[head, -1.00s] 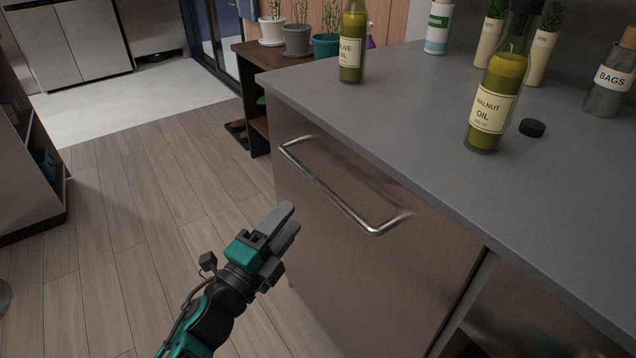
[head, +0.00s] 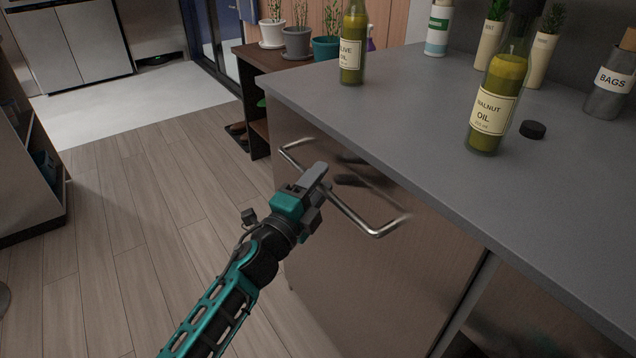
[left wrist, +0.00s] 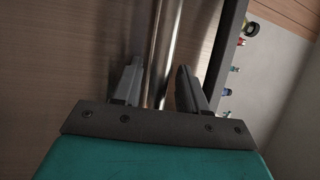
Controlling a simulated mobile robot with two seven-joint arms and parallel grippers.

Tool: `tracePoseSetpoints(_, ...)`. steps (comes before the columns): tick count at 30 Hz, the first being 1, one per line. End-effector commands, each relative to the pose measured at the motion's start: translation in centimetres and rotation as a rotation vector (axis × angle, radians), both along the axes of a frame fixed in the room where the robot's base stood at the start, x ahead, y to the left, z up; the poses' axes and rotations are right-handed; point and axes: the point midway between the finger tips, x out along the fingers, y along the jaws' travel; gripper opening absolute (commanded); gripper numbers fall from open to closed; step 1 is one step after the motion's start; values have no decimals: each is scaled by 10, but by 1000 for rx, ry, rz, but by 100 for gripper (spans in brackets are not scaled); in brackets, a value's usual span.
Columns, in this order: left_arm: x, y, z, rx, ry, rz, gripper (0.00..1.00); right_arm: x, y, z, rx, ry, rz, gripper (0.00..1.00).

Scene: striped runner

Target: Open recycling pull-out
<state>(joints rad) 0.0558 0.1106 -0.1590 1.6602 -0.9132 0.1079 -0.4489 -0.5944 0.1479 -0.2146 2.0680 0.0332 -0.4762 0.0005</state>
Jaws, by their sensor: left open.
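The pull-out's brown front panel (head: 370,260) stands below the grey counter and looks closed. Its long metal bar handle (head: 352,213) runs across the upper part of the panel. My left gripper (head: 318,182) is at the middle of the handle in the head view and covers part of it. In the left wrist view the bar (left wrist: 158,60) runs between the two open fingers (left wrist: 158,88), with a visible gap to the right finger. I cannot tell whether the left finger touches the bar. My right gripper is not in view.
On the grey counter (head: 420,125) stand a walnut oil bottle (head: 490,110), an olive oil bottle (head: 352,50), a black cap (head: 532,129) and a bags canister (head: 610,85). A dark shelf with potted plants (head: 260,85) stands behind. The wooden floor (head: 130,220) at left is clear.

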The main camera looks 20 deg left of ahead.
Motion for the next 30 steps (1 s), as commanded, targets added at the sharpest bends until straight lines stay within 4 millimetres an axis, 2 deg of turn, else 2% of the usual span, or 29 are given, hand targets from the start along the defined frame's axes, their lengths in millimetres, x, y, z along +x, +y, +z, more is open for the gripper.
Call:
tracePoseSetpoints(2,0,0,0,-1,0,0,41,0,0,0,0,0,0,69)
tracePoseSetpoints(15,0,0,0,-1,0,0,0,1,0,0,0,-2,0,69)
tracePoseSetpoints(30,0,2,0,0,0,0,0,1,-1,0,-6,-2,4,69)
